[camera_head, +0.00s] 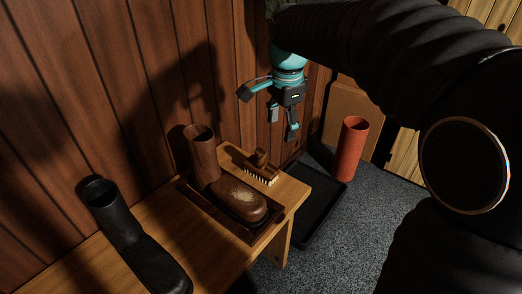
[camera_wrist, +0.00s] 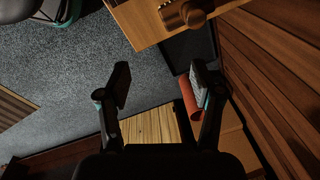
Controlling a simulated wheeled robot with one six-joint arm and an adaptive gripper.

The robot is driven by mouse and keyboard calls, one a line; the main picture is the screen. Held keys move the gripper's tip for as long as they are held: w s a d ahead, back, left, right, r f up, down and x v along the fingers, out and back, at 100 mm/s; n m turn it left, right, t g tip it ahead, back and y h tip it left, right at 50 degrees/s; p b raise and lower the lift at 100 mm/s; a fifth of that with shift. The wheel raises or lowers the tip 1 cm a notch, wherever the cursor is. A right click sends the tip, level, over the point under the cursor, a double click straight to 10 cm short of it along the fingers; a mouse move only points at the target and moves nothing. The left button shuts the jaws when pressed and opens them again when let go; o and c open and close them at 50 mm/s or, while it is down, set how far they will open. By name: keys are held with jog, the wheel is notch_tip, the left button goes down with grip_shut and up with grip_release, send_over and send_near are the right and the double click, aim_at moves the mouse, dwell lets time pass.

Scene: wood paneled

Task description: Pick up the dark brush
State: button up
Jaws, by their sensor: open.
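The dark brush (camera_head: 254,168) lies on the wooden bench with its pale bristles showing, behind the brown boot and near the bench's right end. In the wrist view the brush (camera_wrist: 184,13) is at the top edge, partly cut off. My gripper (camera_head: 283,122) is open and empty, above and a little to the right of the brush. Its two fingers also show spread apart in the wrist view (camera_wrist: 162,86), with nothing between them.
A brown boot (camera_head: 236,198) stands in a dark tray (camera_head: 190,192) on the bench (camera_head: 288,194). A black boot (camera_head: 136,242) is at the left. A red cylinder (camera_head: 350,148) stands by a black floor tray (camera_head: 318,204). Paneled wall (camera_head: 110,95) runs behind.

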aim_at(261, 158)
jog(key=w+a+f+m+g, duration=0.1)
jog(key=w+a+f+m, duration=0.2)
jog(key=w+a, duration=0.2)
notch_tip(261, 158, down, 9)
jog(key=shift+w+r+b, duration=0.1)
jog(key=shift+r+b, duration=0.1)
jog(key=shift+b, duration=0.4)
jog(key=shift+w+d+f, duration=0.1)
jog(key=shift+w+f, duration=0.15)
jog(key=shift+f, duration=1.1)
jog(key=shift+w+d+f, duration=0.1)
jog(key=shift+w+f, duration=0.1)
jog(key=shift+f, duration=1.1)
grip_shut()
